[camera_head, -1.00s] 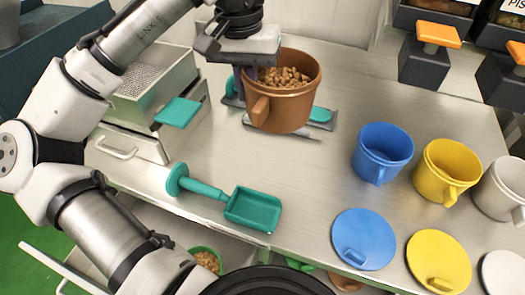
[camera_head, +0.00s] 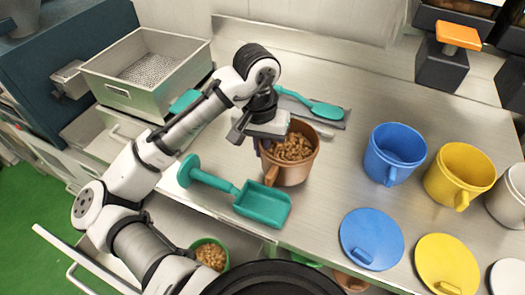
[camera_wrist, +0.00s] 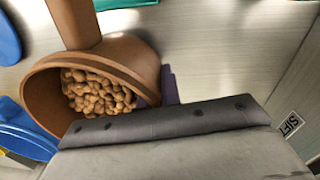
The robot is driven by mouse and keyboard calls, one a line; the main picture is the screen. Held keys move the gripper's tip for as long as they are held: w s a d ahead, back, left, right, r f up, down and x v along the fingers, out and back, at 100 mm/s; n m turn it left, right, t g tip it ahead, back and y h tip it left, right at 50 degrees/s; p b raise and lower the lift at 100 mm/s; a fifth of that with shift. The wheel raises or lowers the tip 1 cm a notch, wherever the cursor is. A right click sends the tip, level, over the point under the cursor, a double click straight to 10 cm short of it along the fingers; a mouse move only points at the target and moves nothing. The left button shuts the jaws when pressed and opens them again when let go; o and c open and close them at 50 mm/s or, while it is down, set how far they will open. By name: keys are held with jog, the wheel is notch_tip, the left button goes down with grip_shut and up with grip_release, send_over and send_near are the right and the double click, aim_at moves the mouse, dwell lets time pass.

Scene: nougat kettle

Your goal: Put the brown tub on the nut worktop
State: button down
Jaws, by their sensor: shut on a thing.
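The brown tub (camera_head: 286,172), full of brown nuts, is in my gripper (camera_head: 266,148), over the middle of the steel worktop (camera_head: 335,190). My gripper is shut on the tub's rim at its back left; the tub's handle points toward the front. The tub looks roughly upright. I cannot tell whether its base touches the worktop or hangs just above it. In the wrist view the tub (camera_wrist: 135,62) opens toward the camera, with nuts inside, and the grey gripper body hides part of its rim.
Blue (camera_head: 394,153) and yellow (camera_head: 458,174) mugs stand right, with blue (camera_head: 371,239) and yellow lids in front. A metal sifter box (camera_head: 150,75) stands back left.

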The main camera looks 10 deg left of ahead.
jog(key=shift+f, duration=0.85)
jog(key=shift+f, duration=0.15)
jog(key=c, duration=1.6)
grip_release()
jog(key=r, duration=1.2)
jog(key=shift+w+a+r, duration=0.1)
jog(key=shift+a+r, duration=0.05)
jog(key=shift+a, duration=0.2)
